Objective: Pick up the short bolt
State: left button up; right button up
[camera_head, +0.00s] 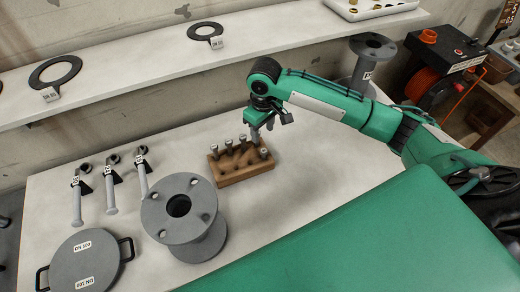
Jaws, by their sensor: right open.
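A brown wooden block (238,176) stands on the pale worktable and holds several upright grey bolts. One bolt (214,151) is at its left end and another (264,153) at its right end, with more between them. They are too small here to tell which is the short bolt. My right gripper (262,133) points down just above the right part of the block, open, with its fingers close to the bolt heads there. I see nothing held in it. My left gripper is out of view.
A grey flanged pipe piece (181,232) stands in front of the block at left. A round lidded plate with handles (84,262) and several wrenches (112,185) lie further left. A shelf (130,88) with black rings runs behind. Another flanged piece (372,52) stands behind my right arm.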

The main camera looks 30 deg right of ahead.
aim_at(264, 151)
jog(key=f, duration=0.2)
jog(key=f+p, duration=0.1)
jog(key=f, duration=0.2)
jog(key=d+f, duration=0.1)
jog(key=f, duration=0.1)
jog(key=shift+w+f+p, duration=0.25)
jog(key=shift+w+p, duration=0.05)
jog(key=shift+p, duration=0.1)
jog(key=shift+f+p, duration=0.45)
jog(key=shift+f, duration=0.1)
notch_tip(264, 151, down, 4)
jog(key=shift+w+r+p, duration=0.1)
jog(key=shift+r+p, duration=0.15)
jog(key=shift+p, duration=0.4)
jog(key=shift+f, duration=0.4)
jog(key=shift+c, duration=0.2)
grip_shut()
